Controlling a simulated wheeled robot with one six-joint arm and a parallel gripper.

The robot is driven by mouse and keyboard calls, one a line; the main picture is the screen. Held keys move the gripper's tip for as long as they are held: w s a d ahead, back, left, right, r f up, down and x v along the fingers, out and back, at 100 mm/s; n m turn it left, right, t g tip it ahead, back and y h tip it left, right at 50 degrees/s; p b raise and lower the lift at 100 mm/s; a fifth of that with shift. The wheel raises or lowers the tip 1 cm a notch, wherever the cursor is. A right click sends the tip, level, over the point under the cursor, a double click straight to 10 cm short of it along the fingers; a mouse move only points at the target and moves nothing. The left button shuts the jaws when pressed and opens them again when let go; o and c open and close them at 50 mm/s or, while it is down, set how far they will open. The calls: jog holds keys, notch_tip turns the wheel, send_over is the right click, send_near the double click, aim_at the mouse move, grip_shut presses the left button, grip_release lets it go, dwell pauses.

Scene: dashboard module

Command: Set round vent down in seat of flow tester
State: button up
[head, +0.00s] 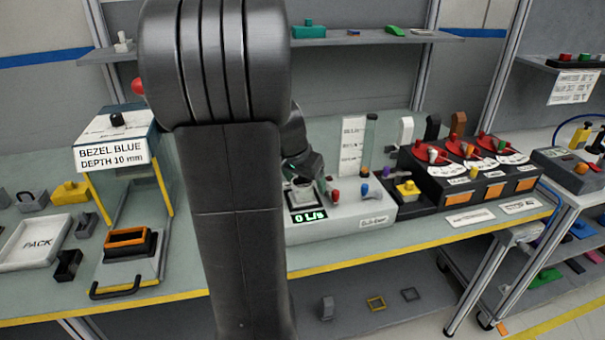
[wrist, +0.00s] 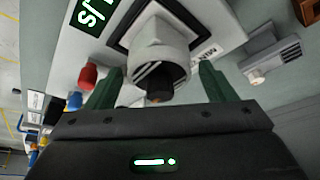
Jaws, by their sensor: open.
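The round vent (wrist: 160,50) is a pale grey cylinder with slots and a dark knob on its near end. In the wrist view it stands in the black-rimmed square seat (wrist: 122,43) of the white flow tester (wrist: 82,45); I cannot tell whether it is fully down. My gripper (wrist: 160,70) is open, its green fingers on either side of the vent with visible gaps. In the head view the flow tester (head: 345,212) reads 0 L/s, and the vent (head: 301,188) shows at the seat. My arm partly hides my gripper there.
Red and blue knobs stand on the tester beside my gripper. A black box with red dials (head: 470,170) is to the right. At left are a bezel depth gauge (head: 125,135) and a PACK tray (head: 35,243). A shelf (head: 350,40) runs behind.

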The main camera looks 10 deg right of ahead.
jog(key=v, duration=1.3)
jog(key=shift+r, duration=0.35)
jog(key=x, duration=1.4)
jog(key=shift+a, duration=0.1)
jog(key=shift+r, duration=0.3)
jog(key=shift+s, duration=0.15)
jog(key=shift+f, duration=0.1)
